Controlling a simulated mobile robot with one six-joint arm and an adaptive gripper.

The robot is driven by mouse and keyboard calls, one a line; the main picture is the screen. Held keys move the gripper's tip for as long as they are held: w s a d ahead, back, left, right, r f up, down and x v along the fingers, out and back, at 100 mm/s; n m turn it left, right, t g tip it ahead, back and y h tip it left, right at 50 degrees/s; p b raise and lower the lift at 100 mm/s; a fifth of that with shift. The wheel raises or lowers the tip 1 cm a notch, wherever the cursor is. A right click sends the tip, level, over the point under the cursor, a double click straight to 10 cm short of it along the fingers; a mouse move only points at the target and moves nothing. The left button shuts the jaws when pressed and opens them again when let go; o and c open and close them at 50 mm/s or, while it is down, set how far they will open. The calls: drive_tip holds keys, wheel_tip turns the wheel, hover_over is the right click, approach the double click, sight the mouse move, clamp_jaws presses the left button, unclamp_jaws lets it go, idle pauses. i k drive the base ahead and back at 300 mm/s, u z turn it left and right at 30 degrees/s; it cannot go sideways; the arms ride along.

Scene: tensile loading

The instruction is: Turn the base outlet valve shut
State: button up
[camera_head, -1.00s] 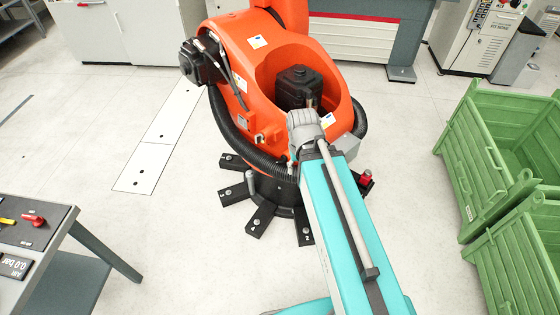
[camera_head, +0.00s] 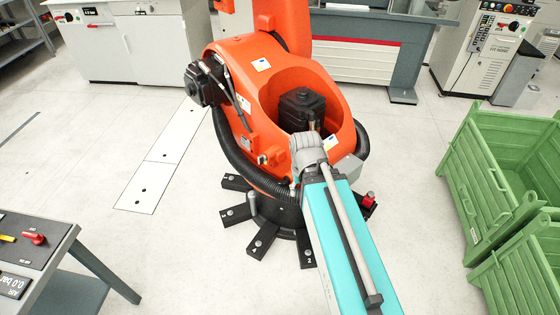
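A small red-topped fitting (camera_head: 369,199) stands low at the right side of the orange robot's black base; it is the likely base outlet valve. It is small, and I cannot tell its handle's turn. My teal arm (camera_head: 340,245) reaches up from the bottom of the picture, left of this fitting. Its grey joint (camera_head: 306,150) is in front of the orange robot (camera_head: 262,105). I cannot make out my gripper's fingers; they do not show beyond this joint.
Black base feet (camera_head: 262,243) stick out over the floor. Green crates (camera_head: 490,165) stand at right. A bench (camera_head: 40,240) at lower left carries a red lever (camera_head: 34,238) and a gauge reading 0.0 bar. Pale floor (camera_head: 170,255) is clear between bench and base.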

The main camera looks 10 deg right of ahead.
sight(261, 159)
drive_tip(key=k, duration=1.35)
drive_tip(key=u, duration=0.4)
drive_tip(key=i, duration=1.7)
drive_tip(key=z, duration=0.4)
